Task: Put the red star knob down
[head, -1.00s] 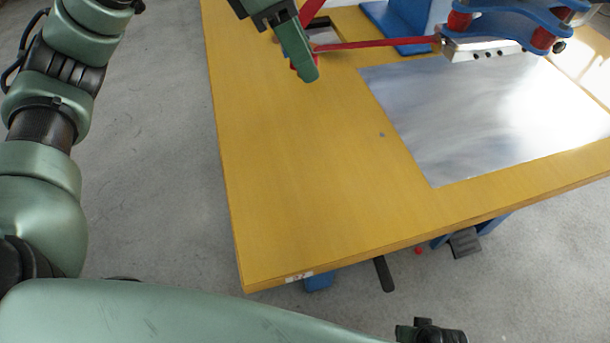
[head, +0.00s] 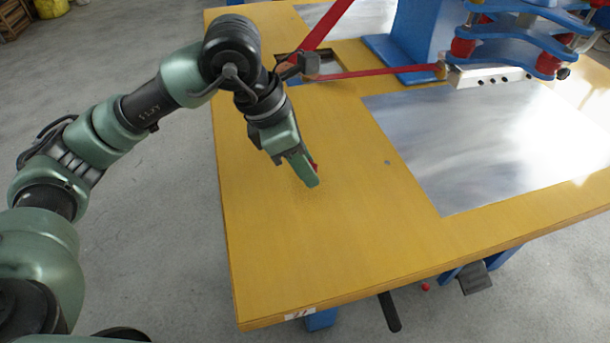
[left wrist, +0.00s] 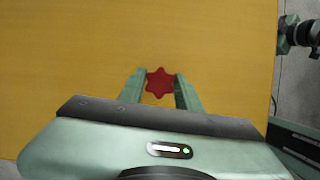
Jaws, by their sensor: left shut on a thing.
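The red star knob (left wrist: 160,82) sits between the two green fingers of my left gripper (left wrist: 159,88) in the left wrist view, with its star outline facing the camera. My left gripper is shut on it. In the head view the left gripper (head: 309,180) points down over the left part of the yellow table top (head: 290,255). Only a small red bit of the knob (head: 315,166) shows there beside the finger. I cannot tell whether the knob touches the table. My right gripper is not in view.
A shiny metal plate (head: 480,140) covers the right of the table. A blue machine (head: 520,45) with red bars stands at the back. A rectangular opening (head: 318,66) lies behind my left gripper. The table's front left is clear.

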